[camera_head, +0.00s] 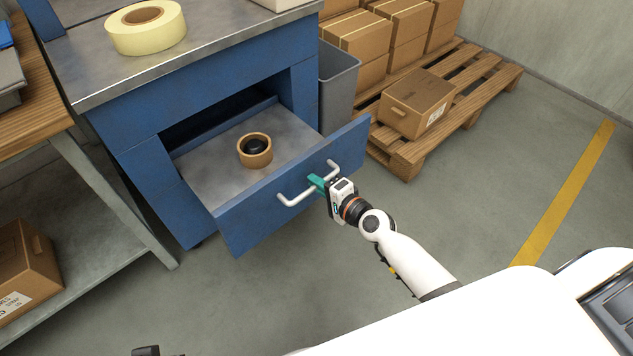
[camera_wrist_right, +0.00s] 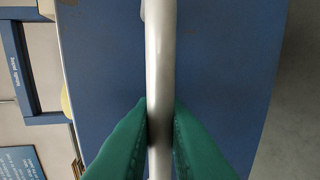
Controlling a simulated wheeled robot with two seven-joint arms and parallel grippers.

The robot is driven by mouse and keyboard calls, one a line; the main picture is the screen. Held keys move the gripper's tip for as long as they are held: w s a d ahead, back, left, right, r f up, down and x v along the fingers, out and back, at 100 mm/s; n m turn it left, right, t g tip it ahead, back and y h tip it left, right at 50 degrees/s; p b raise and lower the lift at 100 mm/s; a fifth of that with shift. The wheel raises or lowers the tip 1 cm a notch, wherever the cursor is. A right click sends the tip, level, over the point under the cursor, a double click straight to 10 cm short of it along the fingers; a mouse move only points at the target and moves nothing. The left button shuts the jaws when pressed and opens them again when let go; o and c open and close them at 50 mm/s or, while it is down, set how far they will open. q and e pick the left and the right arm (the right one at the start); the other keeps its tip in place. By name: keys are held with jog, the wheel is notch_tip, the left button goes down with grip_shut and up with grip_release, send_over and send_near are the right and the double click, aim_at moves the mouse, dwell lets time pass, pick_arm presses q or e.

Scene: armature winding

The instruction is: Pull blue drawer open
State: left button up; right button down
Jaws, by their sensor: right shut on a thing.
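The blue drawer (camera_head: 295,185) stands pulled out of the blue cabinet (camera_head: 135,130), with its grey inside showing. A tan ring-shaped roll with a dark centre (camera_head: 255,151) lies in it. The drawer's pale bar handle (camera_head: 297,198) runs across its front. My right gripper (camera_head: 318,183) is at the handle, its green fingers on either side of the bar. In the right wrist view the handle (camera_wrist_right: 160,60) passes between the green fingertips (camera_wrist_right: 160,120), with the blue drawer front behind. My left gripper is not clearly visible; only a small dark part shows at the bottom edge.
A yellowish tape roll (camera_head: 146,32) lies on the cabinet's metal top. A grey bin (camera_head: 338,85) stands beside the cabinet. A wooden pallet (camera_head: 408,150) with cardboard boxes is behind, and a shelf table (camera_head: 95,185) stands at left. The floor right of the drawer is clear.

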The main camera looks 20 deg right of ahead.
pick_arm(q)
jog(key=shift+w, duration=0.15)
pick_arm(e)
jog(key=c, duration=1.5)
grip_release()
